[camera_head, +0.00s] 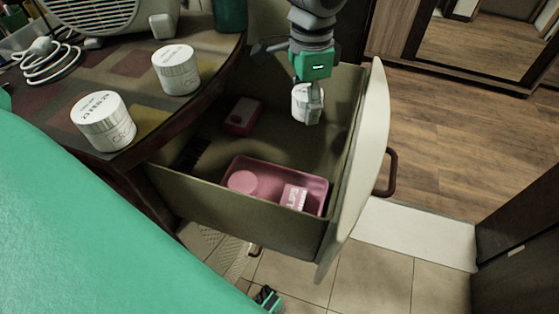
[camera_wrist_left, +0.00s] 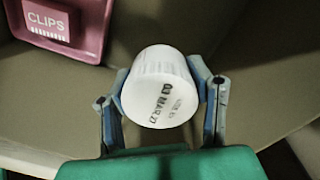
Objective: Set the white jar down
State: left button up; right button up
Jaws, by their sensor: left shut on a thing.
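A white jar (camera_head: 306,104) with dark lettering is between the fingers of my left gripper (camera_head: 308,110), inside the open drawer (camera_head: 228,203) near its back right. In the left wrist view the two fingers press on opposite sides of the jar (camera_wrist_left: 160,88), with the green gripper body below it. I cannot tell whether the jar touches the drawer floor. Two similar white jars, one (camera_head: 176,70) farther back and one (camera_head: 103,121) nearer, stand on the table. My right gripper cannot be made out.
A pink tray (camera_head: 262,172) in the drawer holds a round pink thing (camera_head: 243,182) and a clips box (camera_head: 294,196). A pink box (camera_head: 243,116) and a dark brush-like thing (camera_head: 192,153) lie beyond it. The drawer's tall front (camera_head: 368,150) stands on the right.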

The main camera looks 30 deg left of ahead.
pick_arm(q)
jog(key=shift+w+f+m, duration=0.1)
jog(key=shift+w+m, duration=0.2)
jog(key=shift+w+d+b, duration=0.1)
jog(key=shift+d+b, duration=0.1)
jog(key=shift+b, duration=0.2)
jog(key=shift+d+f, duration=0.2)
jog(key=shift+f, duration=0.1)
jog(key=b, duration=0.2)
send_over(305, 145)
jog(key=f, duration=0.5)
jog(key=shift+d+f, duration=0.2)
jog(key=shift+a+f, duration=0.2)
jog(key=shift+f, duration=0.15)
notch_tip(305, 145, down, 2)
jog(key=shift+a+f+b, duration=0.15)
jog(key=shift+f+b, duration=0.05)
jog(key=shift+b, duration=0.35)
jog(key=shift+f, duration=0.35)
jog(key=shift+d+r, duration=0.15)
jog(key=shift+d, duration=0.25)
jog(key=o, duration=1.2)
jog(key=shift+c, duration=0.2)
jog(key=shift+a, duration=0.2)
pick_arm(e)
jog(key=f, duration=0.4)
jog(key=shift+d+f, duration=0.3)
jog(key=shift+f, duration=0.1)
